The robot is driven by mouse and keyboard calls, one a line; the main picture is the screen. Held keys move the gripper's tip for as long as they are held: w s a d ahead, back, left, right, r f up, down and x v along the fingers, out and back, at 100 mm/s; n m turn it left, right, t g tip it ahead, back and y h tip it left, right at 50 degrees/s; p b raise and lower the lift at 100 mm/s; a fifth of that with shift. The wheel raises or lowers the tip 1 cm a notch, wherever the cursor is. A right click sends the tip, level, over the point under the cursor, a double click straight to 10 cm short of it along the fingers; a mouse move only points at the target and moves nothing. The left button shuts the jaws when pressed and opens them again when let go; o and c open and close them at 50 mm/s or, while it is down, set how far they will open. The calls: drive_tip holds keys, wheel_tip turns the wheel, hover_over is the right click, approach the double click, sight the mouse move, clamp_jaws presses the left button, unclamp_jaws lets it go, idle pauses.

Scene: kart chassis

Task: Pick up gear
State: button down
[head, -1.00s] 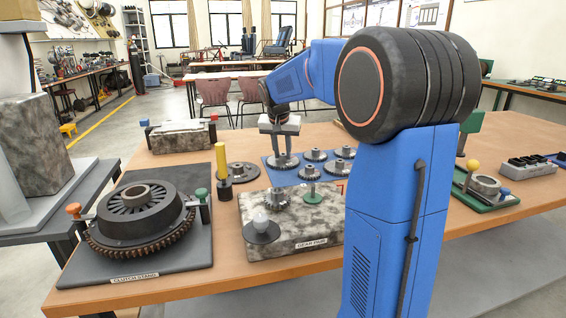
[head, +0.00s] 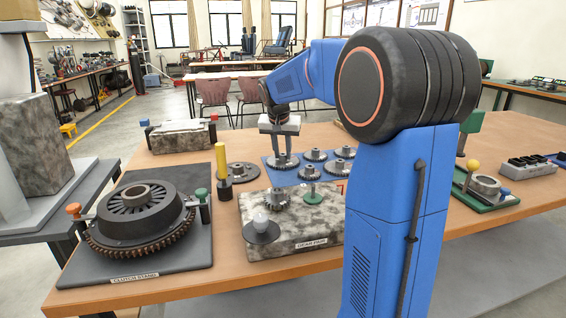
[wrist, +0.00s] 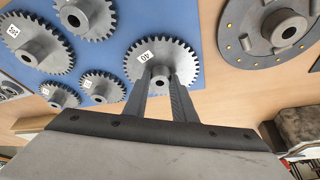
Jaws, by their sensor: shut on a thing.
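My gripper (head: 282,151) points down over the blue mat (head: 295,178) and is shut on the hub of a grey toothed gear (head: 283,164). In the wrist view the gear (wrist: 182,52) shows a white label, and my fingers (wrist: 161,80) sit on either side of its raised hub. The gear looks flat and at or very near the mat; I cannot tell whether it touches. Several other grey gears lie on the mat, among them a large labelled one (wrist: 32,44) in the wrist view.
A flanged grey disc (head: 243,172) lies left of the mat, beside a yellow-topped post (head: 221,160). The stone gear-pair block (head: 291,240) stands in front, with a gear and knobs on it. The clutch stand (head: 180,262) is at the left.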

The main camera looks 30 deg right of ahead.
sight(283, 155)
drive_tip(key=shift+r, duration=0.15)
wheel_tip(283, 155, up, 10)
idle(0.7)
idle(0.5)
